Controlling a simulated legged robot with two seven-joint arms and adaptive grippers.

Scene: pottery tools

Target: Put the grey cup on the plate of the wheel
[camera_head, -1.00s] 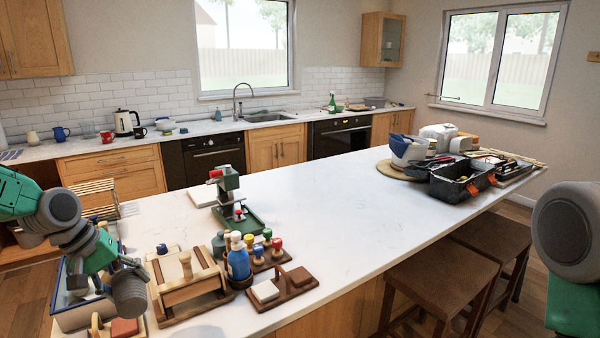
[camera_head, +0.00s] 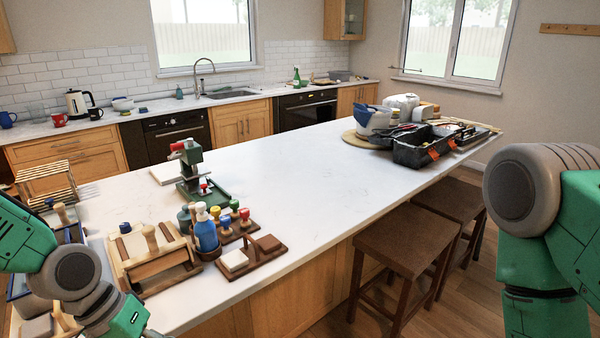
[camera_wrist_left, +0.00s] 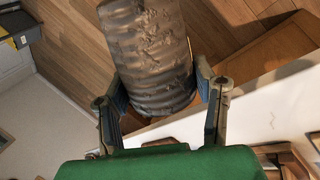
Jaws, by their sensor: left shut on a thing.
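The grey cup (camera_wrist_left: 150,55), a grey-brown ribbed cylinder with a rough surface, is in the left wrist view. My left gripper (camera_wrist_left: 163,103) is shut on it, with one finger on each side. The cup's far end runs out at the top of that view. In the head view only my left arm shows at lower left; the gripper and cup are out of frame. My right arm shows at the right edge, but its gripper is out of view. I cannot make out the wheel or its plate in either view.
The white island top (camera_head: 300,190) is clear in the middle. A wooden box frame (camera_head: 150,258), stamps, a blue bottle (camera_head: 205,230) and a green press (camera_head: 195,170) crowd its left end. A black toolbox (camera_head: 420,147) stands at the far right. Two stools (camera_head: 405,240) stand along the right side.

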